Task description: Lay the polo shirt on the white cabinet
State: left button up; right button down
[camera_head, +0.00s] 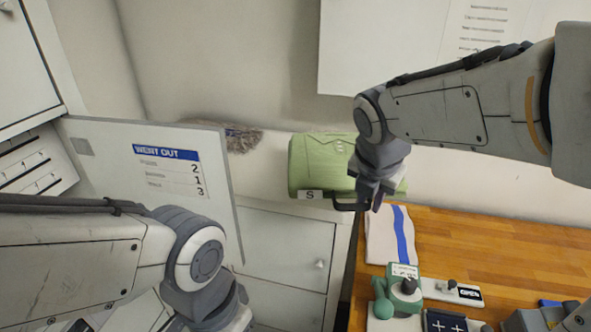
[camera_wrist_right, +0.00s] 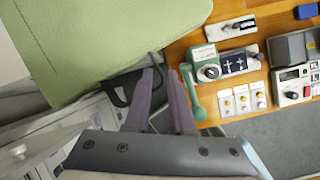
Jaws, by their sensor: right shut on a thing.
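The polo shirt (camera_head: 318,160) is light green, folded flat with its collar showing, and has a white "S" label and a dark handle (camera_head: 345,206) at its near edge. My right gripper (camera_head: 369,203) is shut on that handle. In the right wrist view the shirt (camera_wrist_right: 110,40) fills the upper left, and the gripper (camera_wrist_right: 168,75) is at the handle. The white cabinet (camera_head: 285,248) stands below and left of the shirt; I cannot tell whether they touch. My left gripper (camera_head: 210,315) is low at the left, its fingers cut off by the frame.
A "WENT OUT" board (camera_head: 155,175) stands at the left. A greyish fuzzy bundle (camera_head: 240,138) lies behind it. The wooden table (camera_head: 480,235) at the right holds a white cloth with a blue stripe (camera_head: 385,235), a green device (camera_head: 400,285) and several small devices.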

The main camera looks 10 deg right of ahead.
aim_at(326, 199)
jog(key=w+a+f, duration=0.2)
jog(key=w+a, duration=0.1)
jog(key=w+a+f+p, duration=0.1)
jog(key=w+a+f, duration=0.2)
jog(key=shift+a+f, duration=0.1)
jog(key=shift+a, duration=0.15)
notch_tip(326, 199, down, 4)
jog(key=shift+f, duration=0.1)
jog(key=c, duration=0.8)
grip_release()
jog(key=shift+o, duration=0.2)
jog(key=v, duration=1.1)
jog(key=shift+s+r, duration=0.15)
jog(key=shift+r, duration=0.1)
jog(key=shift+s+a+r, duration=0.1)
jog(key=shift+s+r, duration=0.1)
jog(key=s+a+f+m+g+y, duration=0.1)
jog(key=s+a+f+m, duration=0.1)
jog(key=s+m, duration=0.4)
jog(key=s+a+f+m+g+y, duration=0.1)
jog(key=s+a+f+m, duration=0.1)
jog(key=s+f+m, duration=0.2)
jog(key=s+a+f+m+g+y, duration=0.1)
jog(key=s+a+f+m+g, duration=0.1)
jog(key=s+m, duration=0.8)
jog(key=shift+s+a+f, duration=0.2)
jog(key=shift+a+f, duration=0.2)
jog(key=shift+f, duration=0.3)
